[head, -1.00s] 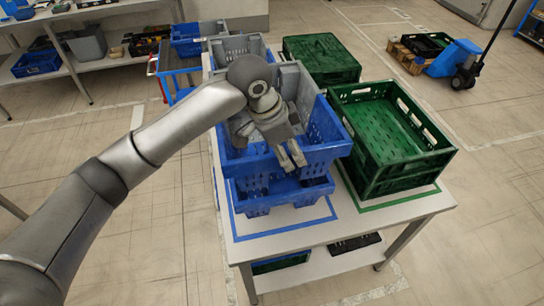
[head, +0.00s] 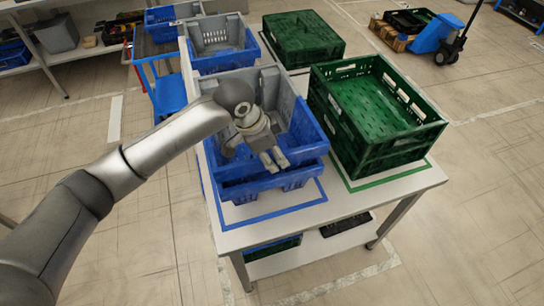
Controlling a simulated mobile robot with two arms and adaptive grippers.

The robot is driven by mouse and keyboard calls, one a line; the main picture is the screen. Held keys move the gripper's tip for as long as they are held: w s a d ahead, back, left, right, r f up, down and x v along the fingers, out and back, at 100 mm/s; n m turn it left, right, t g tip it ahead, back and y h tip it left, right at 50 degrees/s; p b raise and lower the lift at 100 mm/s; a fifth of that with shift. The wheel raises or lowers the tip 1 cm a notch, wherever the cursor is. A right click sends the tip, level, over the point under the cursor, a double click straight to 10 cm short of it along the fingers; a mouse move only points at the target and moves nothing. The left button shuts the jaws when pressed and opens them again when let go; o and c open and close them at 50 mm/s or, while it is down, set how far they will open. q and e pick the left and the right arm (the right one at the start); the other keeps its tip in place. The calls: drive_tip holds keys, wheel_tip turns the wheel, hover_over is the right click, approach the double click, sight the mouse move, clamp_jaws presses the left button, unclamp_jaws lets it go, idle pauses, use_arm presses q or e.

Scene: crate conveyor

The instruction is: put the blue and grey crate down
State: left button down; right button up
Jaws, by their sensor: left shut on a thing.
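The blue and grey crate (head: 308,143) is in the middle of the head view, with blue front and right walls and a grey back part. It is on top of a lower blue crate (head: 237,190), nearly level; whether it is fully seated cannot be told. The lower crate stands inside a blue outline on the white table (head: 375,208). My left gripper (head: 273,160) is at the front side of the upper crate and shut on it; the exact contact is partly hidden by the fingers. My right gripper is not in view.
A stack of open green crates (head: 395,150) stands close on the right. A closed-looking green crate (head: 303,38) is behind it. More grey and blue crates (head: 218,40) stand behind the held one. The table's front edge is close to the blue outline.

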use_arm(q)
wheel_tip(320, 180, down, 3)
drive_tip(key=shift+r+p, duration=0.1)
drive_tip(key=shift+p, duration=0.25)
drive_tip(key=shift+f, duration=0.2)
drive_tip(key=shift+f, duration=0.25)
drive_tip(key=c, duration=0.5)
unclamp_jaws()
drive_tip(key=shift+r, duration=0.25)
drive_tip(key=b+v, duration=0.2)
drive_tip(key=v, duration=1)
